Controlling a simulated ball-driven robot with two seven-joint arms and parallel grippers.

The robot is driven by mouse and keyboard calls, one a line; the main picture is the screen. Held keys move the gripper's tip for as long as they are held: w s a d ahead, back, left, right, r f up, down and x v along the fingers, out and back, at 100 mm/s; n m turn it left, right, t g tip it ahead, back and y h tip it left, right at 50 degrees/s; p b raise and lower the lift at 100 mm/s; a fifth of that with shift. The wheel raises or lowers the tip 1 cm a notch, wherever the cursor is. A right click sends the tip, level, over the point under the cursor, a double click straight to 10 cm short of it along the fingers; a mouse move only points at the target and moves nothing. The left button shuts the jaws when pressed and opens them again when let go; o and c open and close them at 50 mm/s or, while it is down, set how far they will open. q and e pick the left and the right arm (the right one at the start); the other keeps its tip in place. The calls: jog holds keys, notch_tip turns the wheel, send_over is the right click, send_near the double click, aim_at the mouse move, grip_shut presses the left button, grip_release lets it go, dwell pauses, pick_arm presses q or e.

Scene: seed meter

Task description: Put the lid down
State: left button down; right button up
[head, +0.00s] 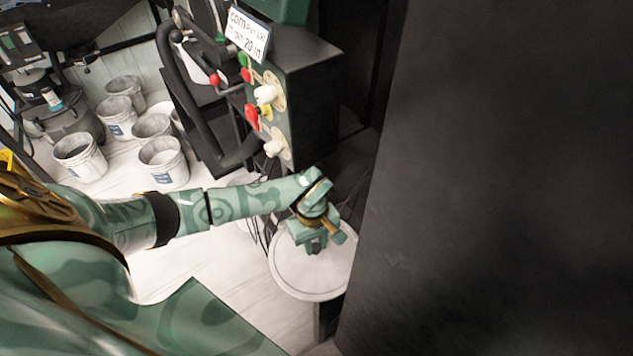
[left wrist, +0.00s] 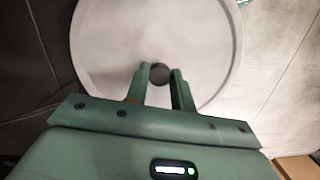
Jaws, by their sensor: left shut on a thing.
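The lid (head: 300,275) is a round, pale disc with a raised rim, below my left gripper (head: 318,245) in the head view. In the left wrist view the lid (left wrist: 110,45) fills the upper middle, and a small dark round knob (left wrist: 160,73) stands at its centre. The two fingers of my left gripper (left wrist: 160,85) are on either side of the knob, shut on it. In the head view the gripper hides the knob. What lies under the lid cannot be told. My right gripper is not in view.
A dark panel (head: 500,180) stands close on the right of the lid. A control box (head: 295,100) with red, green and white knobs stands behind my left arm. Several white buckets (head: 163,162) stand on the pale floor at the left. Open floor (head: 210,262) lies left of the lid.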

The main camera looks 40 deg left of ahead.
pick_arm(q)
jog(key=shift+r, duration=0.1)
jog(key=c, duration=1.2)
grip_release()
